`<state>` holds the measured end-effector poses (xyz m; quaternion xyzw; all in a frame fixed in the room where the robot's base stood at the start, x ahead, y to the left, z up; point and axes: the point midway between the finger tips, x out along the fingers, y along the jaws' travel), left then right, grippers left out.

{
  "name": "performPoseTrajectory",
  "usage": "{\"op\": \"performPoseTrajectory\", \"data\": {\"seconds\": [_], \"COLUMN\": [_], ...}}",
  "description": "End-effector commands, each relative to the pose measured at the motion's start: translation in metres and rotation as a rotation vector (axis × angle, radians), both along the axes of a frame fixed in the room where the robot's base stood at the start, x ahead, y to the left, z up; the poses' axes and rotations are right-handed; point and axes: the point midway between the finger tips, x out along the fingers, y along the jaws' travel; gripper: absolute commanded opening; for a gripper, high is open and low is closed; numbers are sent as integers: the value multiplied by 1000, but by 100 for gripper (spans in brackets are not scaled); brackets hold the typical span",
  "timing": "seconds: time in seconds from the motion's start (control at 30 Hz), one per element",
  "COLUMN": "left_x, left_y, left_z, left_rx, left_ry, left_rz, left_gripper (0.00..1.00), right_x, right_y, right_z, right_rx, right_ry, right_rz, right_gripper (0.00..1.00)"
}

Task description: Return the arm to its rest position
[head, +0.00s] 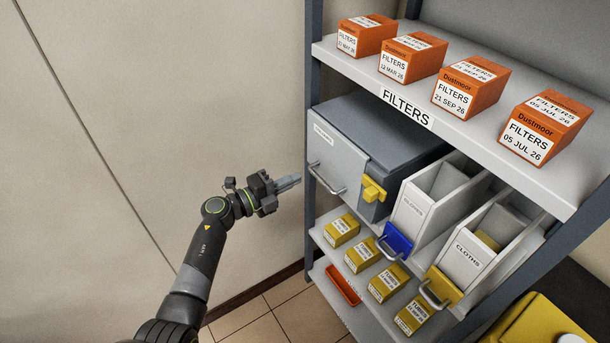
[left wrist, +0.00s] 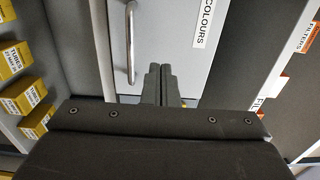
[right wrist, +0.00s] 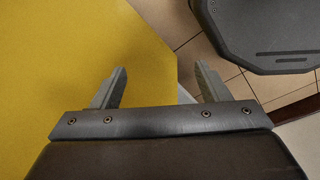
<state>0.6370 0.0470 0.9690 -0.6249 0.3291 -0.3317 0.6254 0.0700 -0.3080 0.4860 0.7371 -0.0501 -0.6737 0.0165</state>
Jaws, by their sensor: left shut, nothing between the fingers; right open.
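My left gripper (head: 288,182) is in the head view, its arm coming in from the lower left. Its fingers are shut with nothing between them, just left of the shelf unit's front post. In the left wrist view the shut fingers (left wrist: 160,84) point at a grey cabinet front labelled COLOURS (left wrist: 186,35), beside its metal handle (left wrist: 130,45); I cannot tell the exact gap. My right gripper (right wrist: 160,88) is open and empty in the right wrist view, over a yellow surface (right wrist: 80,60). It is not in the head view.
The shelf unit (head: 350,68) holds orange filter boxes (head: 367,36) on top. Below are the grey cabinet (head: 335,160) with a yellow latch (head: 373,190), two white bins, and small yellow boxes (head: 341,230) under them. A red tray (head: 342,286) is low down. The left wall side is clear.

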Motion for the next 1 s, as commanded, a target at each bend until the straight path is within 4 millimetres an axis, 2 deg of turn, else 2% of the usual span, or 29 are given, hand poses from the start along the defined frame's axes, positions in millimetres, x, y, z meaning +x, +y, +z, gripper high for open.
{"op": "performPoseTrajectory", "data": {"seconds": [0.1, 0.2, 0.3, 0.57, 0.67, 0.77, 0.87, 1.0], "left_x": [-12, -19, -24, -27, -28, -31, -39, -69], "left_y": [18, 29, 36, 40, 44, 59, 88, 139], "left_z": [-2, -2, -2, -1, -10, -37, -85, -173], "left_rx": [2, 1, 1, -2, -31, -119, -252, -427], "left_ry": [-1, 0, 1, 2, 32, 118, 264, 513], "left_rz": [0, 1, 1, 0, 25, 106, 256, 530], "left_gripper": [0, 0, 0, 0, 0, 0, 0, 0], "right_x": [10, 23, 28, 12, 9, 9, 9, 10], "right_y": [0, 0, 1, 5, 5, 5, 5, 5], "right_z": [-4, -5, -6, -7, -7, -7, -7, -7], "right_rx": [0, 0, 1, 6, 6, 6, 6, 6], "right_ry": [-13, -30, -37, -17, -12, -12, -12, -14], "right_rz": [3, 7, 8, 1, 1, 1, 1, 1], "right_gripper": [69, 69, 69, 69, 69, 69, 69, 69]}}
